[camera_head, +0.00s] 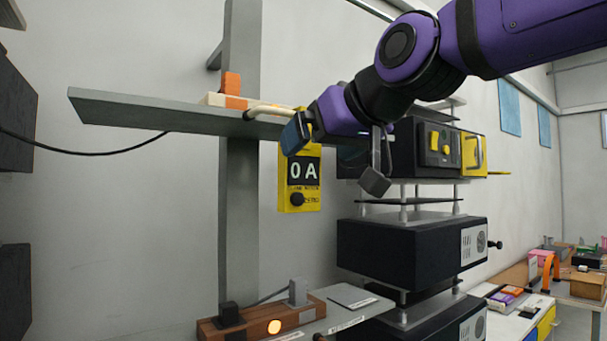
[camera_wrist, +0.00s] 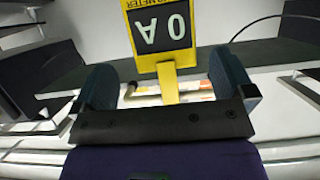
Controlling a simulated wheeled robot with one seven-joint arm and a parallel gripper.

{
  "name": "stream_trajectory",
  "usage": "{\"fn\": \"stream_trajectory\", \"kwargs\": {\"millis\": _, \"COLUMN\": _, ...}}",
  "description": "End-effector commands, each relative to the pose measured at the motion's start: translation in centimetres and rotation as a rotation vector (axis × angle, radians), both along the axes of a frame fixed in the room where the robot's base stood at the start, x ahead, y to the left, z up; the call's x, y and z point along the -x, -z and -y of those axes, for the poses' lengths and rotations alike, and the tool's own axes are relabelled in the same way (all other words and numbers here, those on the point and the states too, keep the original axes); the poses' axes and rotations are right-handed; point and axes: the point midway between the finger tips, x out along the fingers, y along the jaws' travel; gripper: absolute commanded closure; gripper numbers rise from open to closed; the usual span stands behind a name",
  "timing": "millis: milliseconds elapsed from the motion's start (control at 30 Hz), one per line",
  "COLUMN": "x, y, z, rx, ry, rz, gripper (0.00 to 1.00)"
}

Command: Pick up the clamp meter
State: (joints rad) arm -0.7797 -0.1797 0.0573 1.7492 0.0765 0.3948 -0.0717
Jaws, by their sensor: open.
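The yellow clamp meter (camera_head: 298,192) hangs upright at the edge of a grey shelf, its black display reading "0 A". It also shows upside down at the top of the wrist view (camera_wrist: 160,45), with its narrow yellow upper part reaching down between my fingers. My gripper (camera_head: 335,157) is open, with one finger in front of the meter's upper part and the other to its right. In the wrist view my fingers (camera_wrist: 165,82) stand on either side of that narrow part, with gaps on both sides. Contact is not visible. My finger hides part of the meter's top.
The grey shelf (camera_head: 160,112) runs beside a grey post (camera_head: 238,210). A pale bent bar (camera_head: 268,109) meets the meter's top. Stacked black equipment units (camera_head: 400,248) stand close on the right. A brown block with a lit orange button (camera_head: 274,327) sits below.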

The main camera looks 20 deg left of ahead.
Motion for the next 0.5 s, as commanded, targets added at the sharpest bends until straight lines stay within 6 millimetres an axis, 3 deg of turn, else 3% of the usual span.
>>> {"fn": "stream_trajectory", "kwargs": {"millis": 500, "x": -3.0, "y": 1.7, "z": -3.9, "rx": 0.0, "ry": 0.001, "rz": 0.0, "gripper": 0.0}}
